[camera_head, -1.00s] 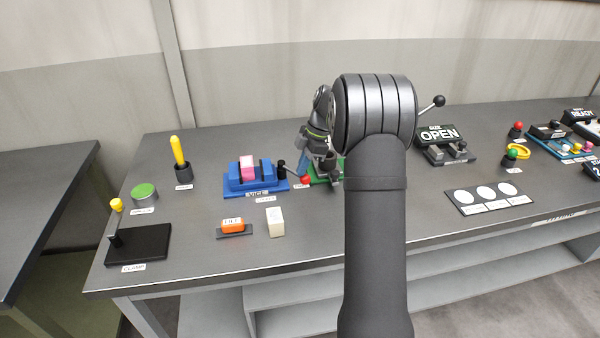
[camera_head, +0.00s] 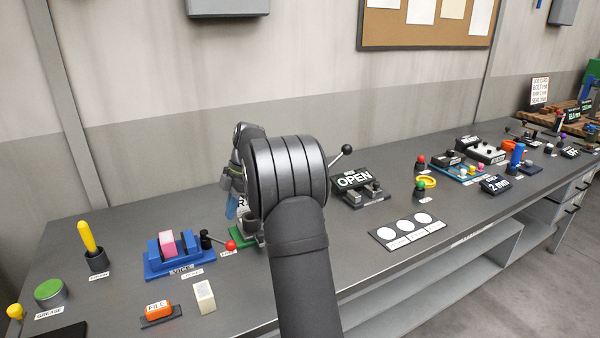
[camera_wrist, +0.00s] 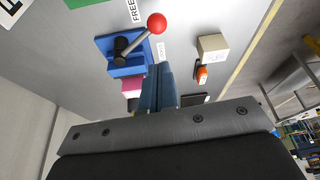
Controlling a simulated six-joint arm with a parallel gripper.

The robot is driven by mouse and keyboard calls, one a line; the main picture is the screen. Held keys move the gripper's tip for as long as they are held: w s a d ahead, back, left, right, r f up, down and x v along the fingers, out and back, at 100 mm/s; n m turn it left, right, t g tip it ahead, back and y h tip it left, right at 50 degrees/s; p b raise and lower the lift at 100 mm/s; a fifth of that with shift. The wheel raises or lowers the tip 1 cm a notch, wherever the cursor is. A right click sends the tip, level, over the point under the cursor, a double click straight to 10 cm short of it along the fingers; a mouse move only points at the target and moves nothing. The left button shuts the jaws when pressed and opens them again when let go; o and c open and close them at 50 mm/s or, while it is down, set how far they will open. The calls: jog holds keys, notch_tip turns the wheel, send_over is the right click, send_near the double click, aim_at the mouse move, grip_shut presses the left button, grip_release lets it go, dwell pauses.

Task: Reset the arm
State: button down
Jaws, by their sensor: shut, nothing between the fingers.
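My gripper (camera_wrist: 157,92) shows in the wrist view as closed blue-grey fingers with nothing between them. In the head view my arm stands in the middle, and its large joint hides part of the bench behind it. The blue fingers (camera_head: 231,207) hang just left of that joint, above the bench near a green plate (camera_head: 240,238). The blue vise (camera_head: 180,262) with a pink block (camera_head: 167,243) and a red-knobbed lever (camera_head: 231,245) is left of the gripper. In the wrist view the red knob (camera_wrist: 157,23) lies beyond the fingertips, apart from them.
An orange file block (camera_head: 158,310) and a pale block (camera_head: 204,297) lie at the front. A yellow-handled tool (camera_head: 87,238) and green-topped tin (camera_head: 49,292) are at left. Right of my arm are an OPEN sign (camera_head: 354,180) and a card with three white circles (camera_head: 413,232).

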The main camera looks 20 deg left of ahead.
aim_at(231, 241)
jog(key=x, duration=0.4)
jog(key=shift+s, duration=0.1)
jog(key=s+a+f+m, duration=0.1)
jog(key=s+f+m, duration=0.1)
jog(key=s+a+f+m+t+y, duration=0.1)
jog(key=s+a+m, duration=0.1)
jog(key=s+a+f+m, duration=0.2)
jog(key=s, duration=0.1)
jog(key=shift+a+f+t, duration=0.15)
jog(key=shift+f+t, duration=0.2)
jog(key=shift+t, duration=0.05)
jog(key=a+m, duration=0.1)
jog(key=a+m+t, duration=0.1)
jog(key=m, duration=0.1)
jog(key=shift+s+y, duration=0.3)
jog(key=shift+s, duration=0.1)
jog(key=shift+s+a+m+t, duration=0.2)
jog(key=shift+a+m+t, duration=0.2)
jog(key=shift+a+m, duration=0.9)
jog(key=shift+d, duration=0.15)
jog(key=shift+d, duration=0.1)
